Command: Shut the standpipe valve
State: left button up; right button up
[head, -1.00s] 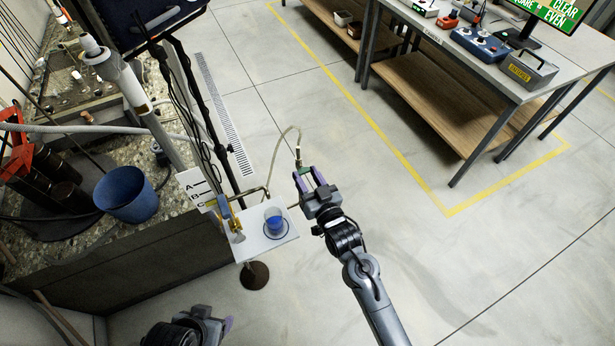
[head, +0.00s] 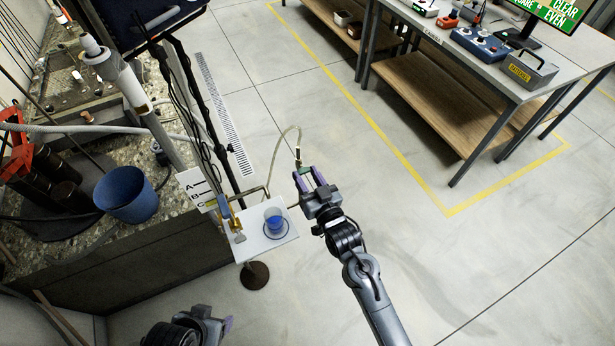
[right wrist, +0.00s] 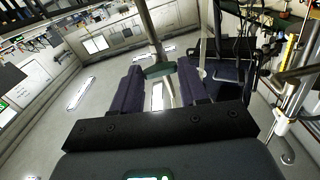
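A brass valve with a blue lever (head: 225,207) sits at the left edge of a small white plate (head: 278,243) on a stand, beside the A-B-C card (head: 196,188). I take it for the standpipe valve; its exact lever setting is too small to tell. A thin pale hose (head: 277,152) arcs from the plate to my right gripper (head: 308,178). The right fingers close on a green-collared hose end, held above the floor right of the plate; the green piece (right wrist: 160,70) shows between them in the right wrist view. My left gripper (head: 224,325) is low in the head view, away from the valve; its fingers are unclear.
A clear cup with blue content (head: 274,222) stands on the white plate. A blue bucket (head: 126,194) stands in the gravel tank at left. A dark tank wall (head: 130,258) lies below the card. Workbenches (head: 490,88) stand at upper right. The middle floor is clear.

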jog(key=o, duration=0.4)
jog(key=shift+o, duration=0.2)
jog(key=shift+s, duration=0.1)
jog(key=shift+s+d, duration=0.15)
jog(key=shift+s, duration=0.05)
jog(key=v, duration=1)
